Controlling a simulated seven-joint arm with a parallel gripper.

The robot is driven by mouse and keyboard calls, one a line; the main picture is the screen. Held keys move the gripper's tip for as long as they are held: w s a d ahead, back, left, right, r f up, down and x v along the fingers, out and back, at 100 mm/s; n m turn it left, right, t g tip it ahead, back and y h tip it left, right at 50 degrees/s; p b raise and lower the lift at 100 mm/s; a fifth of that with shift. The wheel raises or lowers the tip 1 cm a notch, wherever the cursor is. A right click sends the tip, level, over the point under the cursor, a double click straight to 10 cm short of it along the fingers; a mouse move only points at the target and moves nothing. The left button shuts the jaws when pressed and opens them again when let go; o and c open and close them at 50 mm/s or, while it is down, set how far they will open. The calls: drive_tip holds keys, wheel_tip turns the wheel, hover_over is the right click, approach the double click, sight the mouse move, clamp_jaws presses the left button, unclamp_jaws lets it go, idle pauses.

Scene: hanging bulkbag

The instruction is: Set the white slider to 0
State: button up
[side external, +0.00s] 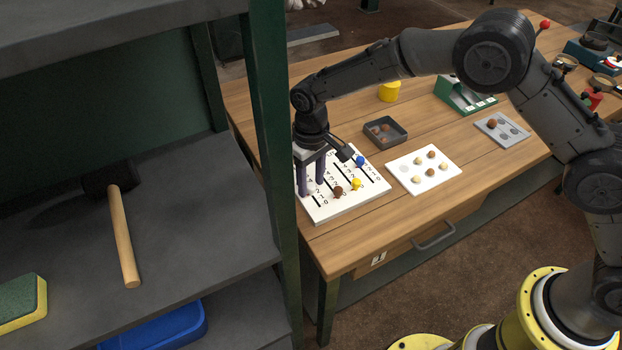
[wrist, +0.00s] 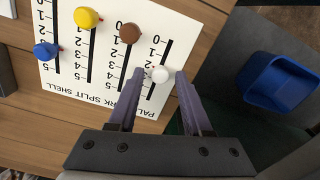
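The white slider (wrist: 160,74) is a small round knob on a slotted track of a white board (wrist: 108,75) with printed number scales. It stands partway along its track, clearly away from the 0 end, about level with the 3. My gripper (wrist: 159,73) is open, with one purple finger on each side of the white knob and gaps between. I cannot tell the fingertips' height above the board.
On the same board are a brown knob (wrist: 130,33), a yellow knob (wrist: 87,18) and a blue knob (wrist: 46,51). A shelf post (side external: 268,150) stands close left of the board. A dark tray (side external: 386,132) and a white card with balls (side external: 424,170) lie to the right.

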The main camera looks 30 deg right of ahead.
clamp_jaws()
idle(1.2)
